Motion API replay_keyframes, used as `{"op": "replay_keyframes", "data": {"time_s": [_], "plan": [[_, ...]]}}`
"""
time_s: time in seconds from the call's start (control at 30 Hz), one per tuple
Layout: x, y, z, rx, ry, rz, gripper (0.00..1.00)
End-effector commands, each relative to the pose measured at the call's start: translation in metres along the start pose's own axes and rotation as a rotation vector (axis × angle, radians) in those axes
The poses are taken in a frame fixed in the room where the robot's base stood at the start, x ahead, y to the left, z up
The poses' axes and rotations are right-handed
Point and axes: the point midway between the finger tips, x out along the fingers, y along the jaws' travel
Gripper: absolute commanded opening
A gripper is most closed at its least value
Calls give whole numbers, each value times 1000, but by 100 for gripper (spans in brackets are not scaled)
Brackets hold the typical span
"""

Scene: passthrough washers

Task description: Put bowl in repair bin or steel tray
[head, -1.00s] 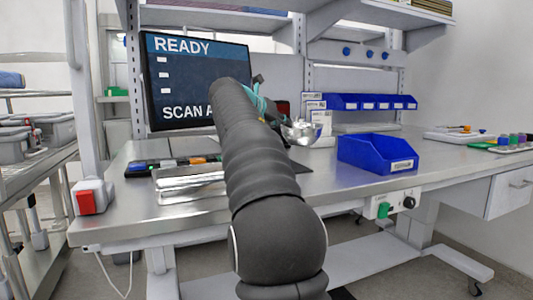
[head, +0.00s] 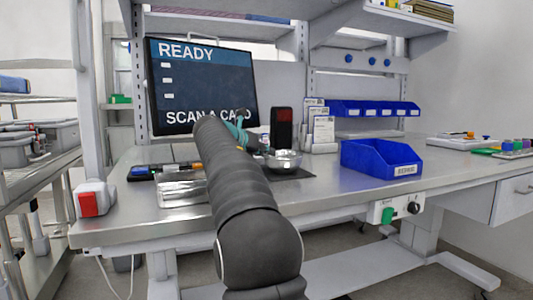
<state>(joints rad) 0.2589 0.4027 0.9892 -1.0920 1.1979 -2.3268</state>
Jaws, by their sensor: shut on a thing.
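A shiny steel bowl (head: 285,160) shows over the dark mat (head: 294,174) on the bench, just right of my arm. I cannot tell whether it touches the mat. My gripper (head: 266,149) is shut on the bowl at its left side; my arm hides much of the gripper, and the fingertips are small. The blue repair bin (head: 366,162) stands to the right of the bowl, apart from it, with a white label on its front. The steel tray (head: 178,194) lies on the bench left of my arm, which covers its right part.
A monitor (head: 203,85) stands behind my arm. A dark upright device (head: 282,128) and card holders (head: 320,135) stand behind the bowl. Small blue bins (head: 373,109) line the back.

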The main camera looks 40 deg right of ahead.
Motion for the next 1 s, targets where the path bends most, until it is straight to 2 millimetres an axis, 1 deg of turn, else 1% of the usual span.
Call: {"op": "replay_keyframes", "data": {"time_s": [0.2,0.23,0.27,0.3,0.6,0.83,0.9,1.0], "plan": [[0,0,-1,0,-1,0,0],[0,0,-1,0,0,0,17],[0,0,-1,0,0,0,24],[0,0,-1,0,0,0,34],[0,0,-1,0,0,0,34],[4,4,-8,2,-1,1,34],[-15,1,-1,1,-2,4,34],[-37,2,1,-1,-3,4,34]]}}
